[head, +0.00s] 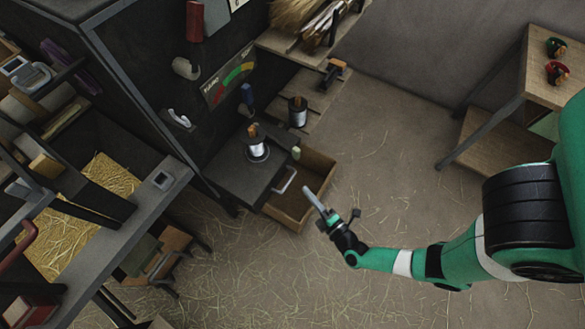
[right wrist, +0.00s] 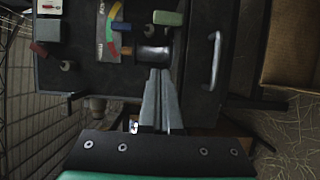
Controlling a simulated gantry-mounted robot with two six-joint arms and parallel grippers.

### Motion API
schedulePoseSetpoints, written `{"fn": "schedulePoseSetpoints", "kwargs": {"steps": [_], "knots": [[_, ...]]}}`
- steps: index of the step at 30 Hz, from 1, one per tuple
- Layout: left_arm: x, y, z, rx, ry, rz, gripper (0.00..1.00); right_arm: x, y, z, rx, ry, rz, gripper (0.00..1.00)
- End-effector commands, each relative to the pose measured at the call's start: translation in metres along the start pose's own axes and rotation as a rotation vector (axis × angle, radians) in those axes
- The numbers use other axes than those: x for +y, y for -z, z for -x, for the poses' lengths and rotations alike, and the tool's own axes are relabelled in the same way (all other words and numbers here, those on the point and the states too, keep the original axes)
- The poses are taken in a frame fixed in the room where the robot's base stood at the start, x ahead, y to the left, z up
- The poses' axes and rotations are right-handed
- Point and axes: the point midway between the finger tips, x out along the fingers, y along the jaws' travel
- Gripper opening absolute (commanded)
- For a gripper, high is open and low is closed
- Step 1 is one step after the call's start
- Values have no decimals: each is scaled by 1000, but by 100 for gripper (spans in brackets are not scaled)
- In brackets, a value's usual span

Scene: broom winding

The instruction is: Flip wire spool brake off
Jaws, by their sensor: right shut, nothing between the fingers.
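I cannot tell for certain which part is the brake. My right gripper (head: 308,194) is shut and empty, in front of the open drawer and apart from the spool; its closed fingers also show in the wrist view (right wrist: 160,78). My left gripper is not in view.
An open wooden drawer (head: 318,165) sticks out to the right of the dark table. A second spool (head: 298,112) and a blue handle (head: 247,93) are behind. A coloured gauge (head: 230,75) is on the dark panel. Straw-strewn floor (head: 390,190) is clear at right.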

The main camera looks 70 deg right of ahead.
Motion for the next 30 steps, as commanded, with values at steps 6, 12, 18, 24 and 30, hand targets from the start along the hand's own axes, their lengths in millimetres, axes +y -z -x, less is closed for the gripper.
{"fn": "schedulePoseSetpoints", "kwargs": {"steps": [6,12,18,24,30], "knots": [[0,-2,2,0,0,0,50,-2,2,-2,1,-4,-3,0],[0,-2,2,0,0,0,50,-2,2,-3,1,-5,-4,0],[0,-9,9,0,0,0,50,-3,2,-19,-4,-8,-8,0],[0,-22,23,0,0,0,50,-5,0,-60,-6,-10,-5,0],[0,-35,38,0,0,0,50,-5,1,-104,-3,-10,-5,0]]}}
